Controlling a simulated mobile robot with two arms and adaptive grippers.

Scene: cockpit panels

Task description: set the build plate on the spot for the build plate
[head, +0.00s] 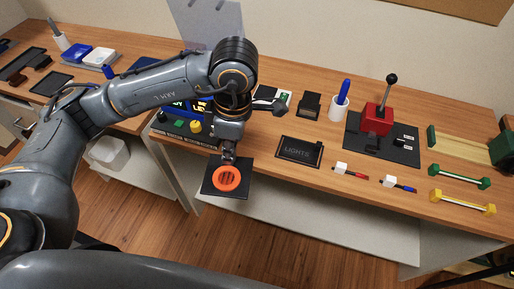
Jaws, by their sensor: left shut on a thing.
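The build plate appears to be the dark square plate (212,189) with a round orange slotted piece (228,178) on it. My left gripper (229,158) is shut on its far edge and holds it out in front of the table's front edge, above the floor. The plate looks roughly level. The fingertips are small and partly hidden by the wrist. I cannot tell which place is the spot for the build plate. My right gripper is not in view.
A black LIGHTS panel (300,151) lies right of the plate. Behind it stand a white cup (339,108) with a blue item and a red lever box (377,119). Green (459,176) and yellow (462,202) handles lie at right. My left arm hides part of the left table.

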